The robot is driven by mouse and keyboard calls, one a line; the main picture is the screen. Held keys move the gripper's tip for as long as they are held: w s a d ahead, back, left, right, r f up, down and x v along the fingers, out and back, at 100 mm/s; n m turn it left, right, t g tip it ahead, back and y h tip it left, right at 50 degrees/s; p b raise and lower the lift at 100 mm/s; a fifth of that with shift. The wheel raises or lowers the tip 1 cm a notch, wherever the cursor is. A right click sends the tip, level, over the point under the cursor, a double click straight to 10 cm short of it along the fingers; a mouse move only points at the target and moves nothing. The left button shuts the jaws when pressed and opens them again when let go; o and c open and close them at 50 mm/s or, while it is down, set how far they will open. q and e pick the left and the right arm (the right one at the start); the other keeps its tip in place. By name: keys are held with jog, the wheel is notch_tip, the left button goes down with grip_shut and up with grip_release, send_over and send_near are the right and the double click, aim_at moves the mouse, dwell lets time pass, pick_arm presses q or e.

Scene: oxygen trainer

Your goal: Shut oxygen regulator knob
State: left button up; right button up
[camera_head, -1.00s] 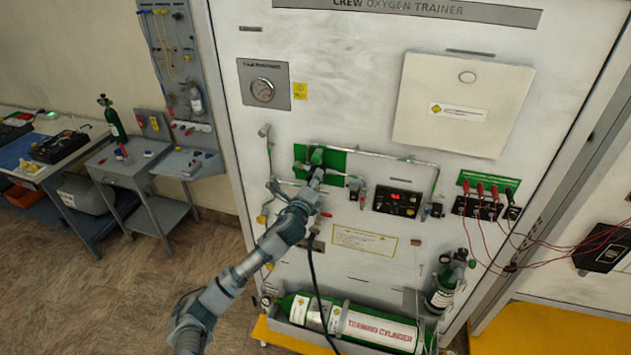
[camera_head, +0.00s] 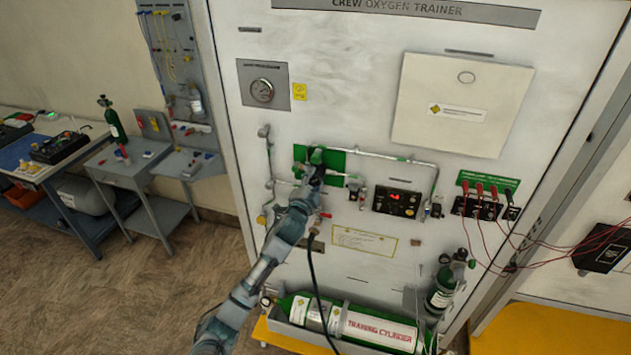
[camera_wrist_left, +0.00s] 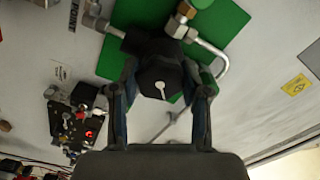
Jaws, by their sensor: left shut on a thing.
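The oxygen regulator knob (camera_wrist_left: 161,79) is a dark, many-sided knob with a white mark on its face, in the middle of the left wrist view. It sits in front of a green plate (camera_wrist_left: 232,22), with brass and metal pipe fittings behind it. My left gripper (camera_wrist_left: 163,92) has a finger on each side of the knob and is shut on it. In the head view my left gripper (camera_head: 314,172) reaches up to the green plate (camera_head: 334,160) on the trainer panel and hides most of the knob. My right gripper is not in view.
Metal pipes (camera_head: 405,157) run across the panel beside the plate. A green training cylinder (camera_head: 375,327) lies below. A black hose hangs near my arm.

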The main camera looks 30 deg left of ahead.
pick_arm(q)
jog(key=n, duration=0.2)
jog(key=f+n, duration=0.1)
jog(key=n, duration=0.2)
jog(key=shift+n, duration=0.3)
jog(key=shift+s+f+n, duration=0.1)
jog(key=shift+f+n, duration=0.05)
jog(key=shift+n, duration=1.85)
jog(key=o, duration=1)
jog(key=shift+c, duration=0.2)
jog(key=shift+o, duration=0.9)
jog(key=shift+a+r, duration=0.15)
jog(key=shift+r, duration=0.05)
